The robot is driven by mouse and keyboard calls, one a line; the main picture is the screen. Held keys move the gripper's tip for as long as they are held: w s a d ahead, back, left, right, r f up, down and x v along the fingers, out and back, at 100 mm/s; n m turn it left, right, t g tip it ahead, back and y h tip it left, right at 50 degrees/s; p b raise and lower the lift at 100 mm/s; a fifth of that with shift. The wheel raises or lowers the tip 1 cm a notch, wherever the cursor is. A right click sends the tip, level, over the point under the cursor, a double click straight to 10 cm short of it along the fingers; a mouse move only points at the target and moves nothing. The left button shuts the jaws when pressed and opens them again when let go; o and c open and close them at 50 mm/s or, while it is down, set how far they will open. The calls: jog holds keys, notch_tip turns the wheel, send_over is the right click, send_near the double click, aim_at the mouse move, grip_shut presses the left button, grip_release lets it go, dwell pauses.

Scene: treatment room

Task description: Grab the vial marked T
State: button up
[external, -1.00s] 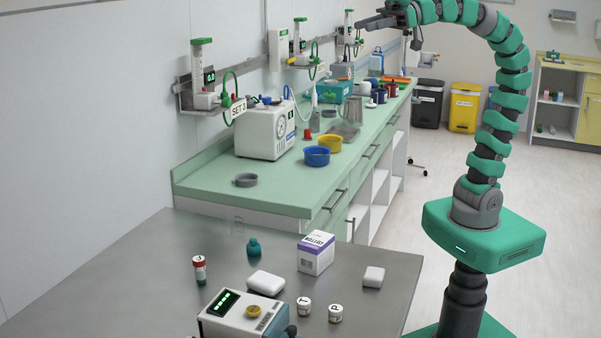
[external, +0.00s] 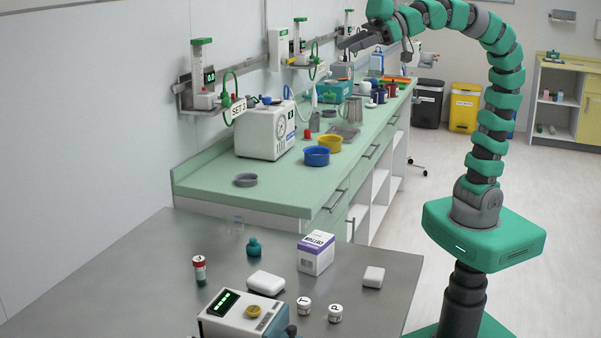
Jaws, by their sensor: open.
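The vial marked T (external: 304,308) is a small white-topped vial standing on the grey table at the front. A similar vial marked P (external: 335,314) stands just right of it. My gripper (external: 344,43) is open and empty, high up above the far green counter, pointing left. It is well apart from all the vials.
On the grey table (external: 150,275) are a box marked COTTON (external: 316,255), two white blocks (external: 265,283), a teal bottle (external: 254,247) and a device with a green display (external: 240,316). The green counter (external: 225,195) behind holds blue and yellow bowls and a white machine.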

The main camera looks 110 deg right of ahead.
jog(key=w+a+f+m+g+h, duration=0.1)
jog(key=w+a+f+g+h, duration=0.1)
jog(key=w+a+f, duration=0.4)
jog(key=w+a+f+m+g+h, duration=0.15)
jog(key=w+f, duration=0.25)
jog(key=f, duration=0.5)
jog(key=w+a+f+m+g+h, duration=0.1)
jog(key=w+a+f+m+g, duration=0.1)
jog(key=w+a+f, duration=0.4)
jog(key=m+h, duration=0.3)
send_near(306, 302)
jog(key=shift+t, duration=0.25)
jog(key=p+x, duration=0.1)
jog(key=x, duration=0.3)
jog(key=shift+s+d, duration=0.1)
jog(key=shift+d, duration=0.05)
jog(key=x, duration=0.5)
jog(key=shift+f, duration=0.2)
jog(key=c, duration=1)
